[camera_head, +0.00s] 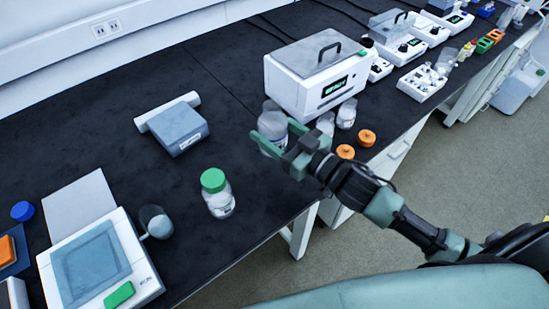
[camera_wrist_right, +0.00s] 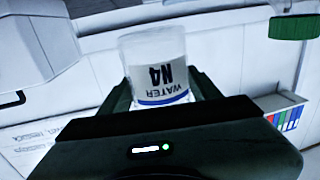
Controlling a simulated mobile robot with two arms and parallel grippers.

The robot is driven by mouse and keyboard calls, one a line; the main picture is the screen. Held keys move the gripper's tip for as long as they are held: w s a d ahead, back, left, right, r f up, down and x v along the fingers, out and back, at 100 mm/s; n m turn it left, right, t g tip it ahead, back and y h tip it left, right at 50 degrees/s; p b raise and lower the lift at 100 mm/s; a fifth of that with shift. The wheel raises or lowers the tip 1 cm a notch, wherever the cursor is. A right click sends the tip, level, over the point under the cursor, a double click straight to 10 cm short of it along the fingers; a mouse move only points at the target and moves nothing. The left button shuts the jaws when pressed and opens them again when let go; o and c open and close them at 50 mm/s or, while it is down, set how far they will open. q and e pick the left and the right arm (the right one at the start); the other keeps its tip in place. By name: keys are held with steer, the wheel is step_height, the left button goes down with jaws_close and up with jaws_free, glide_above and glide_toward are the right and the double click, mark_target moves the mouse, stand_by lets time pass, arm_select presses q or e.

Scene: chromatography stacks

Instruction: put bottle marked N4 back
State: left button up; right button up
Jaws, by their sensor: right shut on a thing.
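The bottle marked N4 (camera_wrist_right: 158,72) is clear with a white label reading "WATER N4" and a blue band. It fills the space between the fingers of my right gripper (camera_wrist_right: 160,98) in the right wrist view. In the head view the same gripper (camera_head: 272,130) is shut on this bottle (camera_head: 271,116), partly hidden by the fingers, over the black bench in front of the white heated box. I cannot tell from the head view whether the bottle's base touches the bench. My left gripper is not in view.
Two clear bottles (camera_head: 346,114) and two orange caps (camera_head: 367,138) are close right of the gripper. The white box (camera_head: 316,76) stands behind. A green-capped bottle (camera_head: 217,194) stands to the left, near a balance (camera_head: 100,262). Dark bench (camera_head: 90,150) is clear at left.

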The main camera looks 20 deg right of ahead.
step_height(320, 180, down, 6)
steer(key=shift+d+r+b, duration=0.1)
steer(key=shift+r+b, duration=0.1)
steer(key=shift+b, duration=0.1)
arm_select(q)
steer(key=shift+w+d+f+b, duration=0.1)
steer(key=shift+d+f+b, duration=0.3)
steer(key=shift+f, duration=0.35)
arm_select(e)
steer(key=shift+f, duration=2.4)
steer(key=shift+f, duration=0.2)
steer(key=o, duration=1.6)
steer(key=shift+o, duration=0.2)
steer(key=shift+r, duration=0.2)
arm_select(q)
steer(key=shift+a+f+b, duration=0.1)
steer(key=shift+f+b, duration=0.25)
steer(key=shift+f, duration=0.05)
arm_select(e)
steer(key=v, duration=1.2)
